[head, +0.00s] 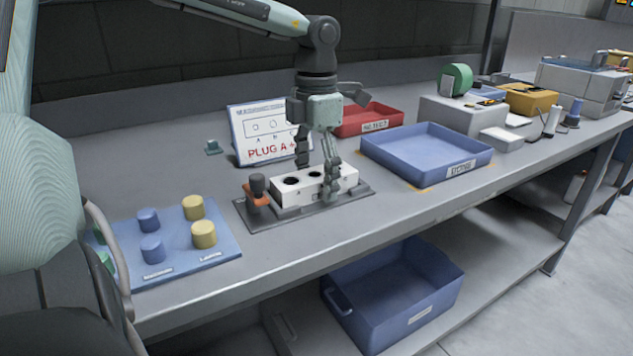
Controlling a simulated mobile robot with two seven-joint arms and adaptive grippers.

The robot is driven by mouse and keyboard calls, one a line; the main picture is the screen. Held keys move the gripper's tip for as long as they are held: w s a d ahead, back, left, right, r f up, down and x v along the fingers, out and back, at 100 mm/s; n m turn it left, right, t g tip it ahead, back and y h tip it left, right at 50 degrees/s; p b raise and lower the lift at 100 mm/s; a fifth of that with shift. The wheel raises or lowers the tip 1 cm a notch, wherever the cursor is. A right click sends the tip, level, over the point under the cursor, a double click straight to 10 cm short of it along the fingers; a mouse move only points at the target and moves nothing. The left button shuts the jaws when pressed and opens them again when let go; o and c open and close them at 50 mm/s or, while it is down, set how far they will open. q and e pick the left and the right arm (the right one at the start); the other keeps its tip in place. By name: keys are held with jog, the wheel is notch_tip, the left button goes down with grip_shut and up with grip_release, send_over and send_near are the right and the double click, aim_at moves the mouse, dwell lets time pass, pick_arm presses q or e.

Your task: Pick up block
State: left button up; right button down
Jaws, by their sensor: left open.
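The white block (292,195) with dark round holes in its top sits on a dark plate (259,219) on the bench. My left gripper (317,176) is open and points down over the block. One finger is at its far side and the other hangs in front of its near face, hiding part of it. I cannot tell whether the fingers touch the block. My right gripper does not show.
An orange clamp with a dark knob (257,186) stands at the block's left end. A blue board (180,262) with several pegs lies left. A "PLUG A" sign (245,140), red tray (388,113) and blue tray (400,160) stand around. A blue bin (385,309) is below.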

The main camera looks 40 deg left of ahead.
pick_arm(q)
grip_shut()
jog(key=shift+r, duration=0.1)
dwell(0.4)
jog(key=shift+w+r, duration=0.1)
